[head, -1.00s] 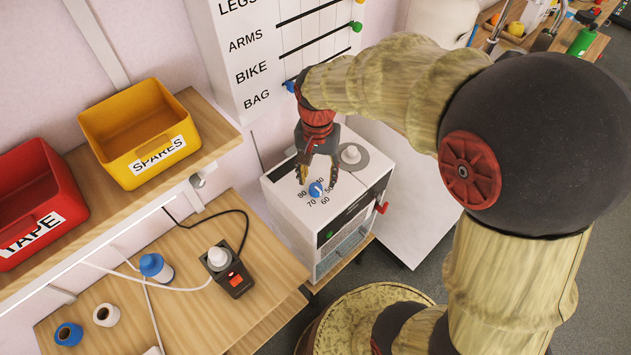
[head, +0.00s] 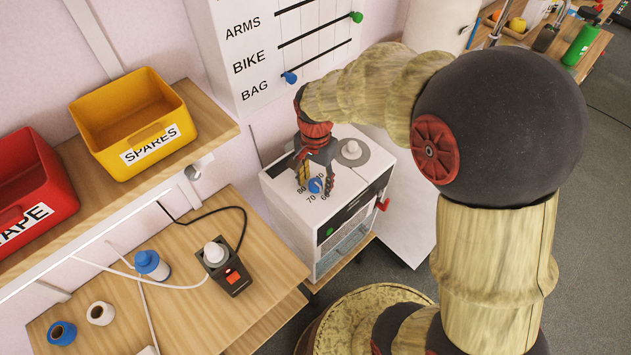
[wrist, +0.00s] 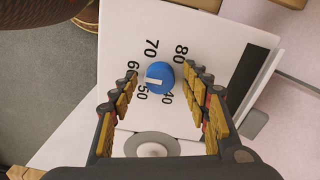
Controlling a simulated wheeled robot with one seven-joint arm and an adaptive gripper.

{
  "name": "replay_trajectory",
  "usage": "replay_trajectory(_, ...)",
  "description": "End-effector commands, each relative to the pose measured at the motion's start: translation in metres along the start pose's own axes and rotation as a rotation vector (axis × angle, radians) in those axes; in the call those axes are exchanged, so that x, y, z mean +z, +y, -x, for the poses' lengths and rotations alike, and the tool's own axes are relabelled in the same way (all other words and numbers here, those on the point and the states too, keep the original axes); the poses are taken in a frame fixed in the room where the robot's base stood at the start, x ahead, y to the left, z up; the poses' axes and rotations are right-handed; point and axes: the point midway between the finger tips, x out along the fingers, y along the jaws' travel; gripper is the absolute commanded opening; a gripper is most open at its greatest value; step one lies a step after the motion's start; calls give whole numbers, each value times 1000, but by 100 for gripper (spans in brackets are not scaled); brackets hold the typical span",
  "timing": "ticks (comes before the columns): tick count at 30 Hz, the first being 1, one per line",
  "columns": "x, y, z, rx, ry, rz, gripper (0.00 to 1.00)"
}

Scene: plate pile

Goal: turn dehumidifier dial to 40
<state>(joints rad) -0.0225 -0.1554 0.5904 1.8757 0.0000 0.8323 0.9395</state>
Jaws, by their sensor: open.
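The dehumidifier (head: 290,225) is a white box whose top carries a blue dial (head: 315,185) ringed by numbers from 40 to 80. In the wrist view the dial (wrist: 160,77) has a white pointer mark facing left, about between 50 and 60. My gripper (head: 316,187) is open above the dehumidifier's top. Its two padded fingers stand on opposite sides of the dial, with the dial between the tips in the wrist view (wrist: 163,76). I cannot tell whether either finger touches it. In the head view the fingers hide some of the numbers.
A white knob on a grey disc (head: 350,151) stands beside the dial. A red handle (head: 384,204) sticks out from the dehumidifier's side. The wall board with sliders (head: 290,50) rises behind. A wooden bench (head: 190,310) with a switch box (head: 232,277) lies left.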

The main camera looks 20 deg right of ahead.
Motion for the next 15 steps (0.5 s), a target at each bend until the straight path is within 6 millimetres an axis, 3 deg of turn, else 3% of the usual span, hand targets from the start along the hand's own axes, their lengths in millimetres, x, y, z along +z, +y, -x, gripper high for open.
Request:
replay_trajectory(8,0,0,-1,-1,1,0,47)
replay_trajectory(15,0,0,-1,-1,1,0,34)
